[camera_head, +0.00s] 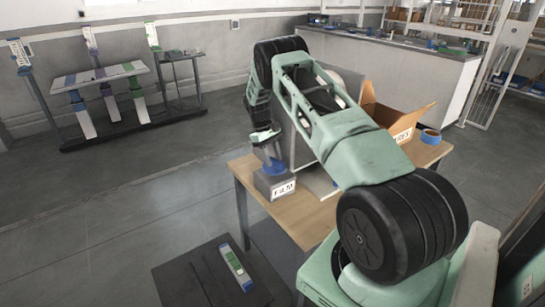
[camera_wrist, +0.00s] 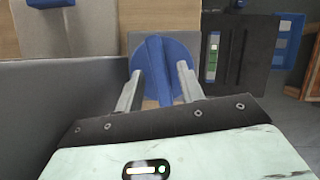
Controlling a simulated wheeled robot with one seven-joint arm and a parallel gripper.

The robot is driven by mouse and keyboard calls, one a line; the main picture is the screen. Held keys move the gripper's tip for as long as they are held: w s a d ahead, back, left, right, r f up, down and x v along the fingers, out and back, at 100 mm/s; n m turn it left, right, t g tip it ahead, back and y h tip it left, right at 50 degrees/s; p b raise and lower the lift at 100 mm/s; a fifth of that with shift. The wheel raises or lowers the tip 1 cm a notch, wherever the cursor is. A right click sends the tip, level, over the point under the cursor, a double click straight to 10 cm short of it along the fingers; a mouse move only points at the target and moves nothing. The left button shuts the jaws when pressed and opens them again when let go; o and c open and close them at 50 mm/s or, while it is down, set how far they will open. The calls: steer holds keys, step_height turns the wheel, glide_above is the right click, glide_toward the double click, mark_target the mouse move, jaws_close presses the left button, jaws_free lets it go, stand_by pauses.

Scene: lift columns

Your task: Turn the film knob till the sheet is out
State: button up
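The film box (camera_head: 275,186) is a grey block labelled "FILM" at the table's left corner. The blue film knob (camera_head: 275,168) is on top of it. In the wrist view the knob (camera_wrist: 178,58) is a round blue disc with a raised bar across it. My gripper (camera_head: 270,148) is above the knob. Its two fingers (camera_wrist: 160,72) are open, one on each side of the bar, with gaps visible between them and the bar. I cannot tell how deep the fingertips reach. I cannot make out a film sheet for certain.
A tall grey panel (camera_wrist: 60,110) stands close on the left in the wrist view. The wooden table (camera_head: 312,222) also holds an open cardboard box (camera_head: 402,118) and a roll of blue tape (camera_head: 430,136). A dark low platform (camera_head: 195,280) is on the floor at the front.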

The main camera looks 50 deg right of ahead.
steer(key=b+v, duration=0.1)
steer(key=v, duration=1.6)
steer(key=shift+r, duration=0.25)
steer(key=w+a+r+n+t, duration=0.1)
steer(key=a+r, duration=0.2)
steer(key=a, duration=0.8)
steer(key=a+r+n+t, duration=0.1)
steer(key=a+r, duration=0.2)
steer(key=a, duration=0.7)
steer(key=s+a+r+n, duration=0.1)
steer(key=s+a, duration=0.3)
steer(key=a, duration=0.4)
steer(key=s+a+r+n, duration=0.1)
steer(key=s+a+r, duration=0.15)
steer(key=a, duration=0.55)
steer(key=s+a+n+t+p, duration=0.1)
steer(key=s+a+n+t, duration=0.1)
steer(key=s+a, duration=1.1)
steer(key=s+f+n, duration=0.1)
steer(key=s, duration=0.9)
steer(key=s+d+f, duration=0.1)
steer(key=s+f, duration=0.1)
steer(key=s, duration=0.8)
steer(key=shift+f+n+t+y+p, duration=0.25)
steer(key=shift+n+t+y+p, duration=0.05)
steer(key=shift+n+p, duration=0.1)
